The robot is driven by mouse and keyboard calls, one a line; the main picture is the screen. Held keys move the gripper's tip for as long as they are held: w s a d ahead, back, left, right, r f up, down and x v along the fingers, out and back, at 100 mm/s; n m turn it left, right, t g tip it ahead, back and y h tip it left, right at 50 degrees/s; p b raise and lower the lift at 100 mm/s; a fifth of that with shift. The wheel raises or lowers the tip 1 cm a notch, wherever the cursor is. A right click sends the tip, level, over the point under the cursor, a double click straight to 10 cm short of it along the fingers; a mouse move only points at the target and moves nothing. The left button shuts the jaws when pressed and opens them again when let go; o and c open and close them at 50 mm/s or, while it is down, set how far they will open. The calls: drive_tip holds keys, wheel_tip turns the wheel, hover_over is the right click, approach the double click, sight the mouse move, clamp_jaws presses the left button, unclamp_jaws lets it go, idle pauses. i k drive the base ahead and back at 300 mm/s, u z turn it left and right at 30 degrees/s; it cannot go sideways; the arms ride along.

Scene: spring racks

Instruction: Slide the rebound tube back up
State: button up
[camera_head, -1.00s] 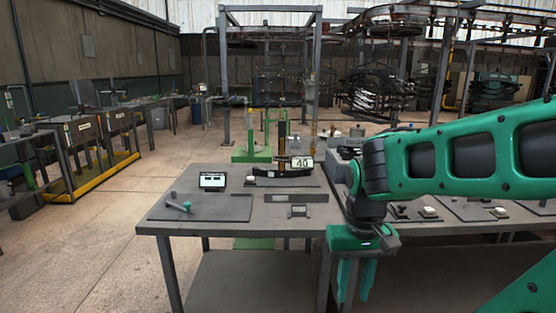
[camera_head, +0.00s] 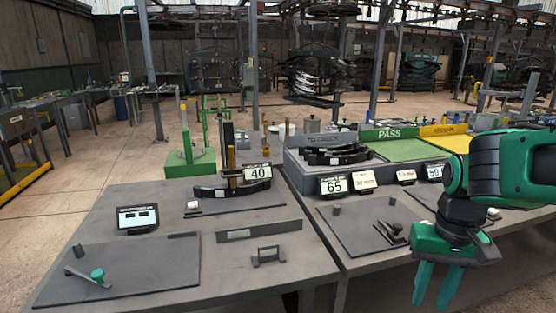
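Upright on the left bench is a dark post (camera_head: 227,146) with a brass-coloured section (camera_head: 231,158) low on it. It rises beside a dark curved spring stack (camera_head: 232,189) and a display reading 40 (camera_head: 257,173). Behind them a green stand (camera_head: 190,163) carries an upright green tube (camera_head: 184,124). I cannot tell for certain which of these is the rebound tube. My gripper (camera_head: 436,287) points down in front of the right bench, far right of these uprights. Its two green fingers are apart with nothing between them.
The left bench (camera_head: 330,262) also holds a flat plate with a green-knobbed lever (camera_head: 97,274), a small screen (camera_head: 138,217) and a grey handle (camera_head: 268,254). The right bench has a display reading 65 (camera_head: 334,186), a green PASS tray (camera_head: 406,150) and a yellow tray (camera_head: 455,143). Open floor lies left.

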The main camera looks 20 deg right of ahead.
sight(233, 172)
drive_tip(key=z, duration=0.05)
drive_tip(key=i, duration=0.95)
drive_tip(key=u, duration=0.35)
